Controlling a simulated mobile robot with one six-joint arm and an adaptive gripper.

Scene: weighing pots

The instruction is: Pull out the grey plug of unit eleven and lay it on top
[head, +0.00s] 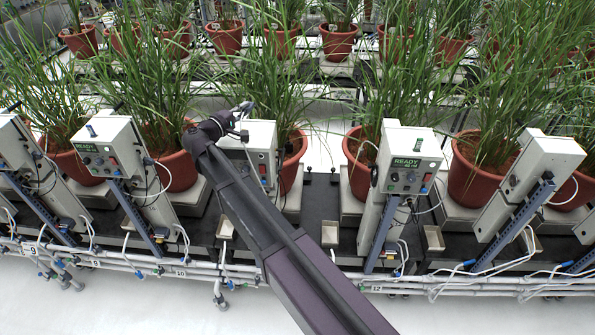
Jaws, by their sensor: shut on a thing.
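Unit eleven's pale box (262,137) stands mid-picture, between the units labelled 10 and 12. My dark arm crosses in front of it and hides most of its front and its number label. My gripper (243,107) is at the upper left of this box, about level with its top edge. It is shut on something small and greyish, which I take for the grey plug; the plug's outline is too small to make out. I cannot tell whether it touches the box.
Unit twelve's box (408,160) stands to the right with a lit READY display. Unit ten's box (112,147) stands to the left, with a small bluish piece on top. Tall grass in terracotta pots (360,165) surrounds the boxes. White pipes (450,283) run along the front.

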